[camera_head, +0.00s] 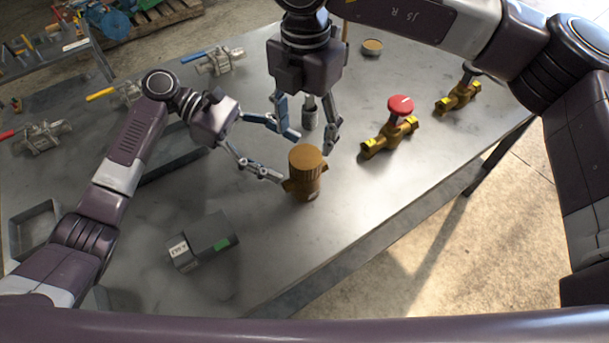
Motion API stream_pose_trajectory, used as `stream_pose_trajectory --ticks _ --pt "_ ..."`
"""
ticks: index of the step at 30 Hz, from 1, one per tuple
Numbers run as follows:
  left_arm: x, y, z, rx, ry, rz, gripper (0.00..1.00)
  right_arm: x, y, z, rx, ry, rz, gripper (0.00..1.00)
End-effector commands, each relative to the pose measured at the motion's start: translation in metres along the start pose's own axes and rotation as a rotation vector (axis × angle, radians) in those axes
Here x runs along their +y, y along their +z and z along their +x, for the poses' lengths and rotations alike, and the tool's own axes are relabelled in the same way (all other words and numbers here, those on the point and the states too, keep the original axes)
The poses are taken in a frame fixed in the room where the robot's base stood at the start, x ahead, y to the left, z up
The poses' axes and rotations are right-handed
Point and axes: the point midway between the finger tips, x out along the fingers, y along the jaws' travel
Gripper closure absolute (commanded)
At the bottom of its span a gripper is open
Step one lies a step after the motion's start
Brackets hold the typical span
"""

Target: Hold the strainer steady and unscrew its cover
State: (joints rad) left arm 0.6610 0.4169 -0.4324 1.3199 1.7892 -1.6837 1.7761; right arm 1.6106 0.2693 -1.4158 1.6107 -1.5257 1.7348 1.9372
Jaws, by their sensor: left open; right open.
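The brass strainer (303,188) stands upright on the grey metal table, with its round ridged cover (306,158) on top. My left gripper (287,156) reaches in from the left with its fingers spread. One fingertip is close to the strainer's left side and the other lies behind it; I cannot tell if either touches. My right gripper (309,141) points down from above, open, just behind and above the cover. Its right finger is beside the cover's back right; its left finger overlaps my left gripper in the picture.
A brass valve with a red handwheel (400,106) stands to the right, another brass valve (459,94) beyond it. A dark grey box (208,240) lies front left. Several lever valves (219,62) line the left side. The table's front right is clear up to its edge.

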Motion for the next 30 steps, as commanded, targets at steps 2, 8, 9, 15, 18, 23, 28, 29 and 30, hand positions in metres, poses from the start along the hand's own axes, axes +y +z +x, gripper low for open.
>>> stream_pose_trajectory --ticks 2,8,9,15,18,23,28,29,30 --pt "-0.001 0.001 0.014 -0.003 -0.003 0.0 0.32 0.0 0.0 0.0 0.0 0.0 0.0 0.39" --pt "-0.001 0.001 0.043 -0.003 -0.002 -0.001 0.32 0.0 0.0 0.0 0.0 0.0 0.0 0.39" --pt "-0.001 0.001 0.048 -0.002 -0.002 -0.001 0.32 0.0 0.0 0.0 0.0 0.0 0.0 0.39" --pt "0.0 0.001 0.06 0.0 0.0 -0.001 0.32 0.0 0.0 0.0 0.001 0.0 0.0 0.39" --pt "0.0 0.001 0.061 0.0 0.0 -0.001 0.32 0.0 0.0 0.0 0.0 0.0 0.0 0.39" --pt "0.0 0.001 0.061 0.0 0.0 -0.001 0.32 0.0 0.0 0.0 0.0 0.0 0.0 0.39" --pt "0.0 0.001 0.061 0.0 0.0 -0.001 0.5 0.0 0.0 0.0 0.0 0.0 0.0 0.39" --pt "-0.001 0.0 0.061 0.0 0.0 -0.001 0.54 0.0 0.0 0.0 0.0 0.0 0.0 0.39" --pt "-0.001 0.0 0.061 0.0 -0.001 -0.001 0.58 0.0 0.0 0.0 0.0 0.0 0.0 0.39"
